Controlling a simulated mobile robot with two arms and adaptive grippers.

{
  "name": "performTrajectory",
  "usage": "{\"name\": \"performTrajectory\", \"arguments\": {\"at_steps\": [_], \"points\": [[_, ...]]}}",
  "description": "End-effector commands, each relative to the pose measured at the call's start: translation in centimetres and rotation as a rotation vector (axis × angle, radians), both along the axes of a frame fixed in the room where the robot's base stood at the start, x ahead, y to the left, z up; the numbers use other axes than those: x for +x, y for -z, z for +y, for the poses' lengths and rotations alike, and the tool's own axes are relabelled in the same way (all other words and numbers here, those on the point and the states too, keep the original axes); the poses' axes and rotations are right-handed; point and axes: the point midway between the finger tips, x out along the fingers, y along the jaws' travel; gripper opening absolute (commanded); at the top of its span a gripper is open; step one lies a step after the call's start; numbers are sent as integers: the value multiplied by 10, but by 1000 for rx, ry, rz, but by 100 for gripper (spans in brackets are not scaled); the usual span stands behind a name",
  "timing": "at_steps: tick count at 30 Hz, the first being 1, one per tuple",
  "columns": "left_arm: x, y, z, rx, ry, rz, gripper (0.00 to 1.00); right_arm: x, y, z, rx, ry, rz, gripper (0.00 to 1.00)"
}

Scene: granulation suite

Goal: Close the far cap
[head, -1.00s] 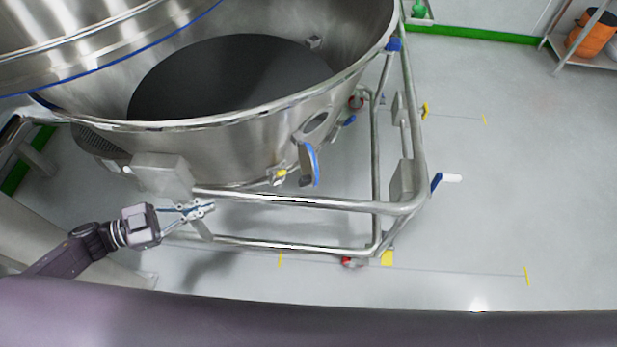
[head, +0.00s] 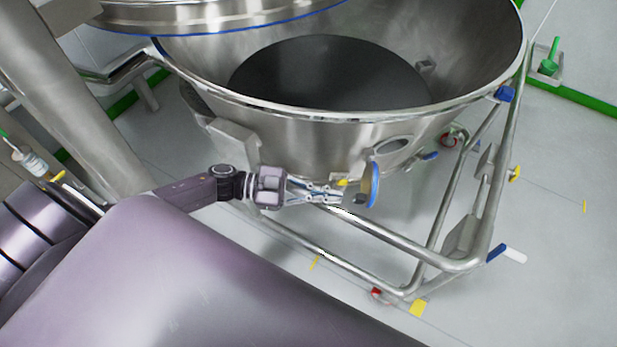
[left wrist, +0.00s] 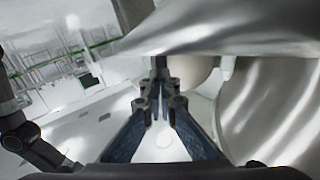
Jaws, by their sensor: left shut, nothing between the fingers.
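In the left wrist view the shut fingers (left wrist: 160,82) point at a pale rounded surface (left wrist: 195,76), perhaps the cap. My right gripper is not in view.
The large steel bowl (head: 290,135) stands in a tubular frame (head: 395,248) whose rail passes under my left gripper. A raised lid with a blue seal (head: 215,15) hangs over the bowl.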

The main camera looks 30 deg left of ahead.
Motion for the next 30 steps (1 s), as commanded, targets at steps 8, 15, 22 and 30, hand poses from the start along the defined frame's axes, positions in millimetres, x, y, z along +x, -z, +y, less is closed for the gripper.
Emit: {"name": "performTrajectory", "arguments": {"at_steps": [8,15,22,30], "points": [[10,3,-24,0,0,-1,0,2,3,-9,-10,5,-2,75],[11,3,-25,1,0,-1,0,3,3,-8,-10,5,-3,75],[10,3,-26,-1,-6,-1,0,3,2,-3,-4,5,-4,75],[11,4,-34,-11,-49,-10,0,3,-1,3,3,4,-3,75]]}}
